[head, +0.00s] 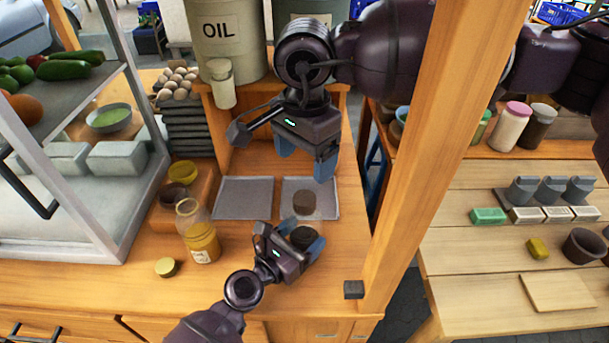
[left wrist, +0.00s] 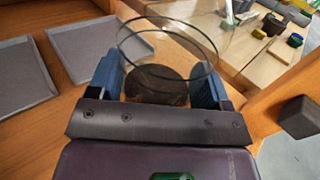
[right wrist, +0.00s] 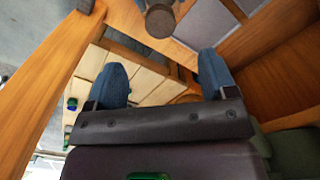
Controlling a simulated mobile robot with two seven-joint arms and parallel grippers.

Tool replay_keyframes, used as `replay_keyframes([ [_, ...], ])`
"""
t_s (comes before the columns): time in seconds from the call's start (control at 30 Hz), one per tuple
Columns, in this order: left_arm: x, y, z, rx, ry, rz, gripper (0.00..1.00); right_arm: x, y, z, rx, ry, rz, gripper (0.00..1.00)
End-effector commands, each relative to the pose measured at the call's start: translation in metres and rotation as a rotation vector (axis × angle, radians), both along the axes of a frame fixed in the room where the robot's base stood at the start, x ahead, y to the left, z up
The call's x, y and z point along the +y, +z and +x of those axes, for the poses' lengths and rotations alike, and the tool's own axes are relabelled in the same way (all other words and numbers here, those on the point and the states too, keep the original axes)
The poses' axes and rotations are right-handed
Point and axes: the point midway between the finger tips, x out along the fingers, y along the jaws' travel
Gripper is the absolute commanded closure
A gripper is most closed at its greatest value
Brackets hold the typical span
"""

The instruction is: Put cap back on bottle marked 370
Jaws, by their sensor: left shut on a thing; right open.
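My left gripper (head: 292,243) is shut on a clear glass jar (left wrist: 165,50) with dark brown contents, low over the counter. A small brown cylinder (head: 305,202) shows just above the jar in the head view; I cannot tell whether it touches it. A brown round thing (right wrist: 160,20) shows at the top of the right wrist view. My right gripper (head: 304,158) is open and empty above the jar. A glass bottle (head: 201,240) with yellowish contents and a label stands uncapped at left. A yellowish cap (head: 167,267) lies beside it. The label is too small to read.
Two grey trays (head: 243,205) lie on the counter behind the left gripper. Small bowls (head: 183,172), egg trays (head: 185,125) and an OIL container (head: 226,50) stand behind. A glass case (head: 85,215) borders the left; a wooden post (head: 415,140) borders the right.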

Motion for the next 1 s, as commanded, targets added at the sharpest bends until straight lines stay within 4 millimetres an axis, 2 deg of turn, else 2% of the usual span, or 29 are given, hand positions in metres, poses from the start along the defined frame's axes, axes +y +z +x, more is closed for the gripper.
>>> replay_keyframes([
  [0.2, 0.0, 0.0, 0.0, 0.0, 0.0, 0.0, 0.94, 0.0, 0.02, 0.0, 0.0, 0.001, 0.0, 0.22],
  [0.57, 0.0, 0.0, 0.0, 0.0, 0.0, 0.0, 0.94, 0.0, 0.024, 0.0, 0.0, 0.001, 0.0, 0.22],
  [0.6, 0.0, 0.0, 0.0, 0.0, 0.0, 0.0, 0.22, 0.0, 0.024, 0.0, 0.0, 0.001, 0.0, 0.22],
  [0.73, 0.0, 0.0, 0.0, 0.0, 0.0, 0.0, 0.02, 0.0, 0.023, 0.0, 0.0, 0.0, 0.0, 0.22],
  [0.77, 0.0, 0.0, 0.0, 0.0, 0.0, 0.0, 0.0, 0.0, 0.023, 0.0, 0.0, 0.0, 0.0, 0.22],
  [1.0, 0.001, 0.0, -0.001, 0.0, 0.0, 0.0, 0.0, 0.0, 0.023, 0.0, 0.0, 0.0, 0.0, 0.22],
])
